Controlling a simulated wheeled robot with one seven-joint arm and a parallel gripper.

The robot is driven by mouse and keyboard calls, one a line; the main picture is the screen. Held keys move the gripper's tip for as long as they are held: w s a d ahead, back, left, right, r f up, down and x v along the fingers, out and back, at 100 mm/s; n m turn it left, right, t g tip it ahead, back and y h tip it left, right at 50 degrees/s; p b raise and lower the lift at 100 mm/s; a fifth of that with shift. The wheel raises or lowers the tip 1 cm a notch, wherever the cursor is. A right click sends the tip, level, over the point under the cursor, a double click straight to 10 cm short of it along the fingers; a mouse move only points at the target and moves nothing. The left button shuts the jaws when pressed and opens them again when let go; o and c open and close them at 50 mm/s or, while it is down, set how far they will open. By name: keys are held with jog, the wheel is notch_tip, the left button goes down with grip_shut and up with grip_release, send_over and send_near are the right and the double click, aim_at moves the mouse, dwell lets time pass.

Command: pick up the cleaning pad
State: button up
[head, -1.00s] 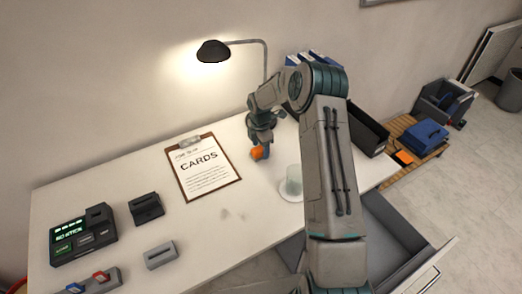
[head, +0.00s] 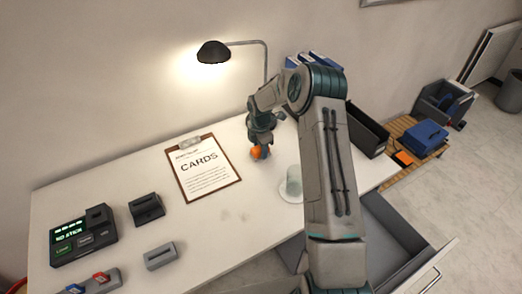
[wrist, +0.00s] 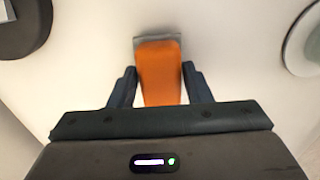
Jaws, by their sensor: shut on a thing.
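The cleaning pad (head: 256,153) is a small orange block at the tip of my gripper (head: 261,148), over the table between the clipboard and the glass. In the wrist view the orange pad (wrist: 159,70) has a grey strip along its far edge. It sits between the two dark fingers of my gripper (wrist: 159,82), which are shut on its sides. The pad's near end is hidden by the gripper body. I cannot tell whether the pad touches the table.
A clipboard (head: 203,170) marked CARDS lies to the left. A glass (head: 293,180) on a round coaster stands close on the right. A desk lamp (head: 214,52) is behind. A black box with a lit display (head: 80,236) and small holders are at the left. A drawer (head: 392,240) stands open below.

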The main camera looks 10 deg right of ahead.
jog(key=r, duration=0.2)
jog(key=d+r+b, duration=0.1)
jog(key=shift+s+r, duration=0.2)
jog(key=shift+r, duration=0.2)
jog(key=s+d+r+b, duration=0.1)
jog(key=s+d+r, duration=0.4)
jog(key=d, duration=0.4)
jog(key=shift+s+r, duration=0.3)
jog(key=shift+r, duration=0.4)
